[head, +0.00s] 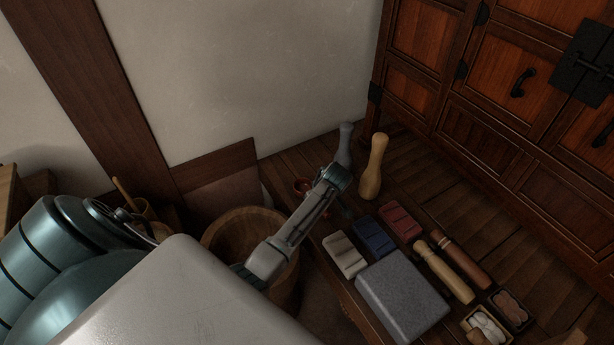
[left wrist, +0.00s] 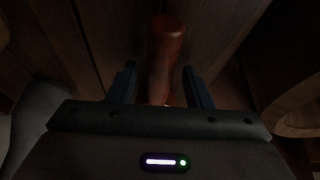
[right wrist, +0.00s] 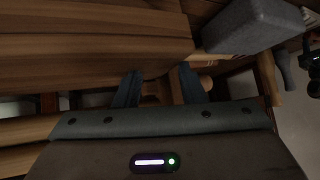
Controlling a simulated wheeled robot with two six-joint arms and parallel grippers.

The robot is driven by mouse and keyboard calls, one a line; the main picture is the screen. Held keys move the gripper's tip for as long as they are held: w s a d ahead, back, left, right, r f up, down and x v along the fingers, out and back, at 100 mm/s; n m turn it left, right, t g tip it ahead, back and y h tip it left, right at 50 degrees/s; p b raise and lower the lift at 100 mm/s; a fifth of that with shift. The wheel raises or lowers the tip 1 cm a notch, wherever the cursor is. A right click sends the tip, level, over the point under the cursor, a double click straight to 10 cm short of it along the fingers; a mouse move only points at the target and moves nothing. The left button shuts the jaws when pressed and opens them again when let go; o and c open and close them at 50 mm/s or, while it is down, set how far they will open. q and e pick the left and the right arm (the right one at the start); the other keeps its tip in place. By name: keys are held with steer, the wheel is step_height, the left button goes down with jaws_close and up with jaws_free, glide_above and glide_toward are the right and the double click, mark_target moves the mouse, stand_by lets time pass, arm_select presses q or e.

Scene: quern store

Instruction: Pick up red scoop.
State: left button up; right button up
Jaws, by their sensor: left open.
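The red scoop shows in the left wrist view as a red, rounded handle-like shape (left wrist: 166,45) between my left gripper's fingers. My left gripper (left wrist: 158,75) is open, with one finger on each side of it; I cannot tell whether either touches. In the head view a small reddish round piece (head: 302,186), probably part of the scoop, shows just left of the left gripper, near the table's left edge. The arm hides the rest. My right gripper (right wrist: 158,78) shows only in its wrist view, open, with no object held, by a wooden surface.
A wooden tub (head: 222,235) stands left of the low table. On the table are a grey stone block (head: 403,293), white (head: 345,254), blue (head: 373,235) and red (head: 400,221) blocks, a tan pestle (head: 374,165) and a grey one (head: 345,142). A cabinet (head: 490,135) stands behind.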

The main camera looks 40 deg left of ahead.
arm_select(q)
steer(key=shift+f, duration=0.1)
stand_by(0.3)
jaws_close()
